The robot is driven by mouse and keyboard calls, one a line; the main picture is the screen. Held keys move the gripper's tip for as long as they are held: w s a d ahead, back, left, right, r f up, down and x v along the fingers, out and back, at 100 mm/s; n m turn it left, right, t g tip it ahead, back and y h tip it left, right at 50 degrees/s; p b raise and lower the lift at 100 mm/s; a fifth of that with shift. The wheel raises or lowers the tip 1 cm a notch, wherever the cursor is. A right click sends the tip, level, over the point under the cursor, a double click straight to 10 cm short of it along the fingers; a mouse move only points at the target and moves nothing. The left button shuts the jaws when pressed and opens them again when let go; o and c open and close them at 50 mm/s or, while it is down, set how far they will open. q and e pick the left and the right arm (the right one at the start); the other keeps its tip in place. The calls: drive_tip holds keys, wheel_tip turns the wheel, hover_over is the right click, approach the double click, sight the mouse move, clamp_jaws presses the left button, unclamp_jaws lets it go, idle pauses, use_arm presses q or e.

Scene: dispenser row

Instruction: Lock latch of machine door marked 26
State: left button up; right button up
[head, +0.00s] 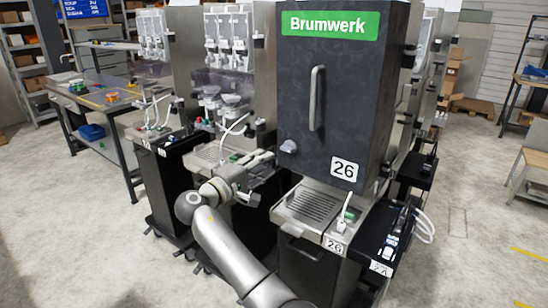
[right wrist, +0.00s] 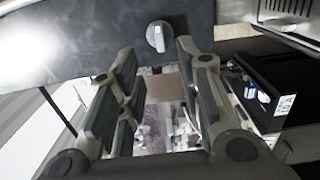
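The dark machine door (head: 322,85) marked 26 looks closed in the head view. Its latch (head: 288,146) is a small grey knob low on the door's left side. The knob also shows in the right wrist view (right wrist: 158,36), with a raised grip bar on a round base. My right gripper (head: 268,157) is just left of and below the latch in the head view. In the right wrist view the two fingers (right wrist: 155,62) are apart with nothing between them, and the knob lies beyond their tips, not touched. My left gripper is in neither view.
A vertical door handle (head: 316,98) stands out above the latch. A drip tray (head: 312,206) juts out below the door. Neighbouring dispensers (head: 228,75) stand close on the left, and a black unit with hoses (head: 388,235) sits at the right. The floor in front is clear.

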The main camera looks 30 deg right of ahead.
drive_tip(key=shift+v, duration=1.55)
wheel_tip(320, 180, down, 26)
drive_tip(key=a+n+t+y, duration=0.1)
drive_tip(key=n+t+y, duration=0.1)
drive_tip(key=n+y, duration=0.35)
drive_tip(key=s+a+f+g+y, duration=0.1)
drive_tip(key=s+a+f+y, duration=0.3)
drive_tip(key=f, duration=0.7)
drive_tip(key=s+d+f+g+y, duration=0.1)
drive_tip(key=s+f, duration=0.6)
drive_tip(key=f, duration=0.4)
drive_tip(key=s+a+f+m+g+y, duration=0.1)
drive_tip(key=s+f+y, duration=0.1)
drive_tip(key=s+f, duration=0.65)
drive_tip(key=s+a+f+m+g+y, duration=0.2)
drive_tip(key=s+f, duration=0.4)
drive_tip(key=s, duration=0.6)
drive_tip(key=s+a+f+m+g+y, duration=0.1)
drive_tip(key=s+f+y, duration=0.1)
drive_tip(key=s+f, duration=0.7)
drive_tip(key=s+m+g, duration=0.1)
drive_tip(key=s+m, duration=0.2)
drive_tip(key=s, duration=1.3)
drive_tip(key=shift+s+d+y, duration=0.15)
drive_tip(key=shift+y, duration=0.2)
drive_tip(key=shift+f, duration=0.1)
